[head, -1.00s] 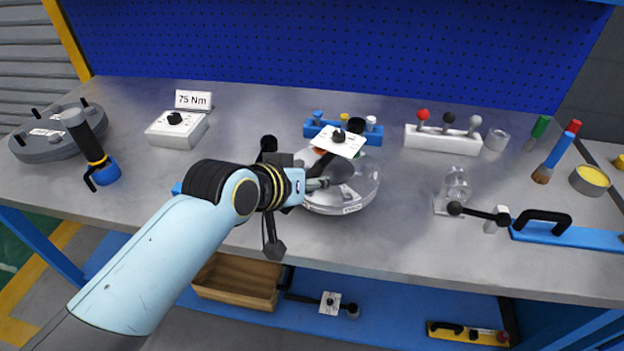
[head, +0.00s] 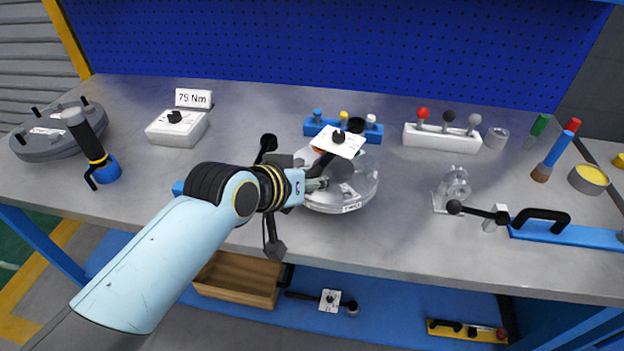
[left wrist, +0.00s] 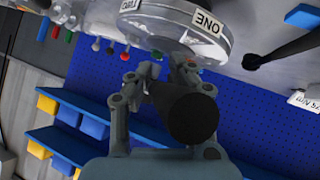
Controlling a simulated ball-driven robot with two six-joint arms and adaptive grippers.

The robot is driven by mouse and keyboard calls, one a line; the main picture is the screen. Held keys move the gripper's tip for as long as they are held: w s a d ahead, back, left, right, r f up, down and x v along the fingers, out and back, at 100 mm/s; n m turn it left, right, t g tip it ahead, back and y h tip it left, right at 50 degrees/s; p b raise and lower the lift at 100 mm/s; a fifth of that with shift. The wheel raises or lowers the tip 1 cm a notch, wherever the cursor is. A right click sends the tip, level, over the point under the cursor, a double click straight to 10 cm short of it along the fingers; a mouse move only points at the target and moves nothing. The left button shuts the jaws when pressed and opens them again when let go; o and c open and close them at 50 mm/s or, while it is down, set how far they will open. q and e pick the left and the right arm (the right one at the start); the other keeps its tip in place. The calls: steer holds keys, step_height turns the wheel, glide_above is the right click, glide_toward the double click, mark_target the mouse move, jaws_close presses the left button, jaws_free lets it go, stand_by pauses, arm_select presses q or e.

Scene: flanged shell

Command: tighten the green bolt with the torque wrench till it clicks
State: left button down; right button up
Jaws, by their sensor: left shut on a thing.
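A clear, round flanged shell (head: 362,192) sits on the bench, its rim labelled; the left wrist view shows the shell (left wrist: 185,25) with a label reading ONE. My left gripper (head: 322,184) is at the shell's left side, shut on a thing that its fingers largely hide. In the left wrist view a thick black cylinder, perhaps the torque wrench's handle (left wrist: 192,118), stands in front of the gripper (left wrist: 160,78). A white square plate with a black knob (head: 338,141) is above the shell, with a dark bar below it. My right gripper is out of view.
A white box with a dial (head: 177,127) and a 75 Nm sign stands at back left. A blue rack (head: 342,130) and a white rack (head: 441,138) stand behind the shell. A glass-like fitting (head: 455,189) is to the right. Bench space between is clear.

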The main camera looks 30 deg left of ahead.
arm_select(q)
steer(key=shift+w+f+b, duration=0.1)
steer(key=shift+f+b, duration=0.65)
steer(key=shift+f, duration=0.35)
steer(key=shift+a, duration=0.15)
steer(key=w+a+m+g+h+b, duration=0.1)
steer(key=w+a+m+h+b, duration=0.1)
steer(key=a+m+h+b, duration=0.2)
steer(key=a+m+b, duration=0.1)
steer(key=a+b, duration=0.2)
steer(key=b, duration=0.1)
steer(key=shift+a+f+g+h, duration=0.15)
steer(key=shift+a+g+h, duration=0.15)
steer(key=shift+a+g, duration=0.1)
stand_by(1.1)
steer(key=shift+w, duration=0.1)
steer(key=shift+s+d+n+t+y+p, duration=0.15)
steer(key=shift+s+d+n+y+p, duration=0.1)
steer(key=shift+d+p, duration=0.25)
steer(key=shift+s+d+n+t+y+p, duration=0.15)
steer(key=shift+d+n+p, duration=0.15)
steer(key=shift+p, duration=0.4)
